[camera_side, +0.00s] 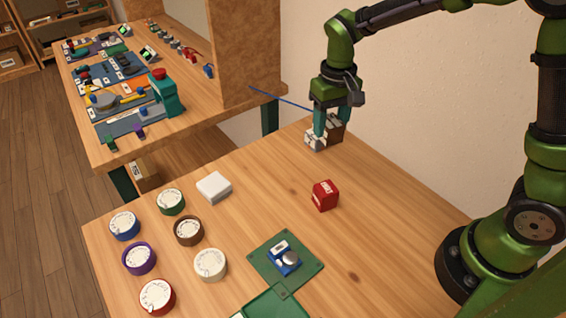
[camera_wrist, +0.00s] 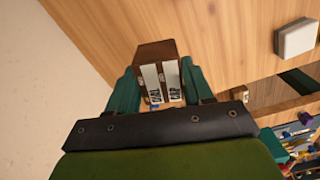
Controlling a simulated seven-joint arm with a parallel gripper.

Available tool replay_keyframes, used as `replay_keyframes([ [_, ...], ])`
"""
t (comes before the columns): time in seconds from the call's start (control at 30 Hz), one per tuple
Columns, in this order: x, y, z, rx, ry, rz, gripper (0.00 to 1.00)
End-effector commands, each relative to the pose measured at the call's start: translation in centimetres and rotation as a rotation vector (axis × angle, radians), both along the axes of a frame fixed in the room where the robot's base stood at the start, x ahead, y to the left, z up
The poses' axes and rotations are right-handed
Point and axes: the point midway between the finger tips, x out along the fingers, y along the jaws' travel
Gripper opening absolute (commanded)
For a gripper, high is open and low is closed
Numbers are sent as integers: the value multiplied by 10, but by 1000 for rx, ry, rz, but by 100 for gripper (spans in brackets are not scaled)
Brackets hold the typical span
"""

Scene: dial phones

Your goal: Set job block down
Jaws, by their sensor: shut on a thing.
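My gripper (camera_side: 331,127) is down near the table's back edge, by the wall, with its teal fingers shut on a brown block (camera_side: 336,132). In the wrist view the brown block (camera_wrist: 155,49) sits between the fingertips, with two white printed labels (camera_wrist: 161,82) facing the camera.
A red block (camera_side: 325,195) stands mid-table. A blue block with a dial (camera_side: 285,259) sits on a green board (camera_side: 262,272). A white box (camera_side: 214,187) and several round dials (camera_side: 188,231) fill the left. The table between the red block and my gripper is clear.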

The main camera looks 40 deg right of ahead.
Motion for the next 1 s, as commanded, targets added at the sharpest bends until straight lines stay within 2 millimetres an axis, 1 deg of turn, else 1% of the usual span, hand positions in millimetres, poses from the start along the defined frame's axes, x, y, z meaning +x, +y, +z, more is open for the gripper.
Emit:
replay_keyframes([
  [0.03, -14, -20, -3, 0, 3, 9, 20],
  [0.1, -30, -37, -9, 0, 5, 45, 20],
  [0.2, -48, -49, -17, -2, 9, 116, 20],
  [0.27, -55, -50, -23, -3, 14, 166, 20],
  [0.37, -56, -50, -34, -6, 12, 222, 20],
  [0.4, -56, -50, -40, -6, 12, 230, 20],
  [0.5, -56, -50, -56, -7, 14, 234, 20],
  [0.67, -55, -50, -72, -7, 10, 233, 20],
  [0.8, -55, -49, -93, -6, 12, 232, 20],
  [0.9, -55, -49, -104, -6, 11, 231, 20],
  [1.0, -54, -49, -107, -6, 7, 231, 20],
])
